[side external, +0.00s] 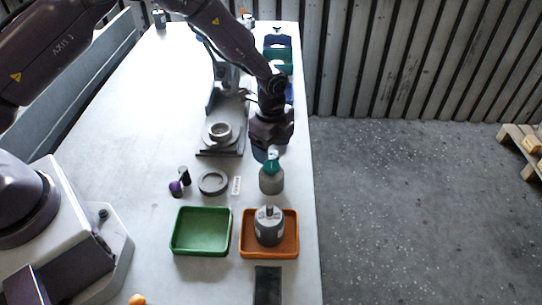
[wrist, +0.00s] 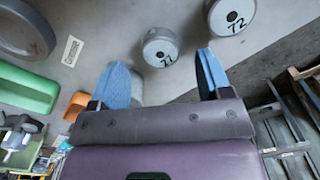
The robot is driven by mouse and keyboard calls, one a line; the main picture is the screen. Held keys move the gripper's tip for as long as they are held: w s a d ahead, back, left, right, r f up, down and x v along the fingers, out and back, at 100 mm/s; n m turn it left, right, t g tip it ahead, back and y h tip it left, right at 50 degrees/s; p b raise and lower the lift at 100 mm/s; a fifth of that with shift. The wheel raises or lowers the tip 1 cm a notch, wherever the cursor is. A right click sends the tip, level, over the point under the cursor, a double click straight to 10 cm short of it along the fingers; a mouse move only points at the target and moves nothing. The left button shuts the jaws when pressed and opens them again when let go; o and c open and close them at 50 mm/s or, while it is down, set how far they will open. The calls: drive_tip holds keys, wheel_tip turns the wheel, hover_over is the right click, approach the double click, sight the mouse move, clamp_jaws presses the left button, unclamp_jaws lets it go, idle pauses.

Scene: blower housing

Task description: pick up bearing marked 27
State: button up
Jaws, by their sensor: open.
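In the wrist view a grey round part (wrist: 160,47) with a dark centre hole carries a small mark, perhaps 27 or 21. To its right is a larger grey round part (wrist: 232,14) whose mark reads as 72. My gripper (wrist: 160,78) is open, its two blue fingers apart with the smaller marked part showing beyond the gap. Nothing is visibly held. In the side view my gripper (side external: 266,156) hangs over the right side of the table, just above a grey cylinder (side external: 271,181). The marks cannot be read there.
A green tray (side external: 176,236) and an orange tray (side external: 297,250) holding a grey motor-like part (side external: 268,232) stand at the near side. A grey ring (side external: 212,183), a white label (side external: 236,185) and a purple-topped item (side external: 176,187) lie left of my gripper. A fixture (side external: 220,140) stands behind.

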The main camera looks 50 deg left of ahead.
sight(271, 157)
drive_tip(key=shift+f, duration=1.35)
drive_tip(key=c, duration=1)
drive_tip(key=shift+c, duration=0.2)
drive_tip(key=shift+r, duration=0.1)
